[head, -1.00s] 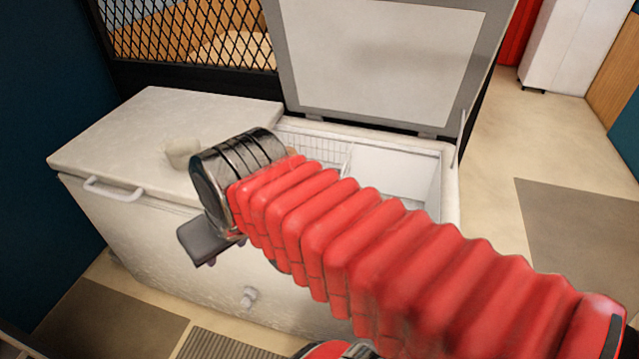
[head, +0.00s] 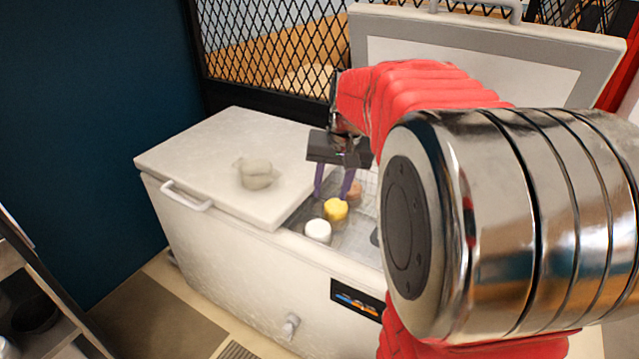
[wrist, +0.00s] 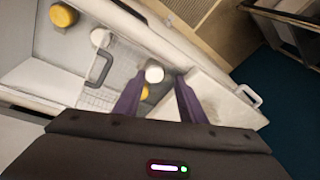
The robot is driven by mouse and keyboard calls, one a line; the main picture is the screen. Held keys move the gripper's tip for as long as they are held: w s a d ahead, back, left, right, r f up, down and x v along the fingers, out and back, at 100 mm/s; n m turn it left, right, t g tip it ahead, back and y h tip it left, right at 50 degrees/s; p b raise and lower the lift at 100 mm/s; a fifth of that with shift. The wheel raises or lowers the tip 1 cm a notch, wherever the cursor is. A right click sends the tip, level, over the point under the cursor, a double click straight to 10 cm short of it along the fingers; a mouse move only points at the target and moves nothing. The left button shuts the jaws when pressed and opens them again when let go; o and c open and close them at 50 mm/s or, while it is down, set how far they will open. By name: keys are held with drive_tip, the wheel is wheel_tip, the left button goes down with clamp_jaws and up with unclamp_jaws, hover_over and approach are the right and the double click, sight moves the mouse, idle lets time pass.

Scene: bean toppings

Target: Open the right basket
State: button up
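The white chest freezer (head: 235,240) has its right lid (head: 590,55) raised and its left lid (head: 210,145) shut. My gripper (head: 332,194), with two purple fingers apart and nothing between them, points down over the freezer opening. It also shows in the wrist view (wrist: 158,84). A wire basket (wrist: 95,98) shows there inside the freezer, with a grey handle (wrist: 100,68) left of my fingers. I cannot tell how many baskets there are. A white tub (head: 318,231) and a yellow tub (head: 336,210) lie near the fingertips. My arm hides the right part of the interior.
Another yellow tub (wrist: 63,15) and another white tub (wrist: 101,37) are inside the freezer in the wrist view. A mesh screen (head: 265,45) stands behind. A dark shelf (head: 35,300) is at the lower left.

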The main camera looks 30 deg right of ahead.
drive_tip(key=d+f+m, duration=0.1)
drive_tip(key=d+f, duration=0.3)
drive_tip(key=d, duration=0.4)
drive_tip(key=w+d+f+m, duration=0.1)
drive_tip(key=d+f, duration=0.3)
drive_tip(key=d, duration=0.4)
drive_tip(key=d+f+m+y, duration=0.1)
drive_tip(key=d+f+m, duration=0.2)
drive_tip(key=d, duration=0.5)
drive_tip(key=shift+w+f+g, duration=0.25)
drive_tip(key=shift+f+g, duration=0.15)
drive_tip(key=shift+f, duration=0.5)
drive_tip(key=shift+f, duration=0.1)
drive_tip(key=x, duration=1.3)
drive_tip(key=shift+a+f, duration=0.15)
drive_tip(key=shift+f, duration=0.15)
clamp_jaws()
